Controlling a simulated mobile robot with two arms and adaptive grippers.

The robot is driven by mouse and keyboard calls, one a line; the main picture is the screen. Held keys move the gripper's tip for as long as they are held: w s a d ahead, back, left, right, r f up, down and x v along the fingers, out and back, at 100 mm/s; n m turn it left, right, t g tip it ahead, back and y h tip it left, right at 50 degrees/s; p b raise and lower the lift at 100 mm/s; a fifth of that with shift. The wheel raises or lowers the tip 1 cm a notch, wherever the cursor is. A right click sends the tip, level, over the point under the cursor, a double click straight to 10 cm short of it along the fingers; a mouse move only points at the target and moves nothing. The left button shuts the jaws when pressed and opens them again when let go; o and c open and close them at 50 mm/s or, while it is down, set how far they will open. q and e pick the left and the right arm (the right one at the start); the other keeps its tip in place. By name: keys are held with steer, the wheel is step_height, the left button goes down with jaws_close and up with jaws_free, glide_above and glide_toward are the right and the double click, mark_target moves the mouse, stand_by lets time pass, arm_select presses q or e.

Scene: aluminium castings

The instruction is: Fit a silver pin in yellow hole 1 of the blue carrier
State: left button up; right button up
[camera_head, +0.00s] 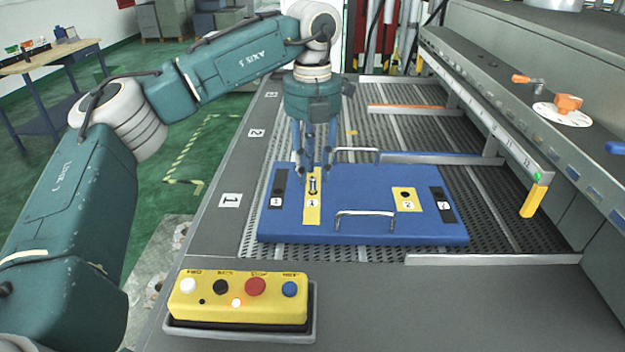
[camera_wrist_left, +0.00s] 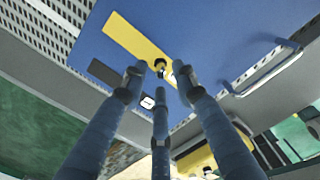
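The blue carrier (camera_head: 365,215) lies flat on the perforated bed, with yellow label 1 (camera_head: 312,212) left of its middle and yellow label 2 (camera_head: 407,199) further right. Label 2 has a dark round hole. My left gripper (camera_head: 313,172) points down over label 1, its three fingers spread apart. A small silver and dark thing (camera_head: 312,186), seemingly a pin at hole 1, shows just below the fingertips. In the left wrist view it lies between the open fingers (camera_wrist_left: 159,76) on the yellow strip (camera_wrist_left: 130,38). How deep it sits I cannot tell. My right gripper is not in view.
The carrier has black labels (camera_head: 279,188) near both ends and metal handles (camera_head: 365,214) at front and back. A yellow button box (camera_head: 238,299) stands in front. A metal rail (camera_head: 495,125) with a yellow end runs at the right.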

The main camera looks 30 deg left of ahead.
arm_select(q)
step_height(320, 180, up, 9)
steer(key=shift+f, duration=0.1)
stand_by(0.7)
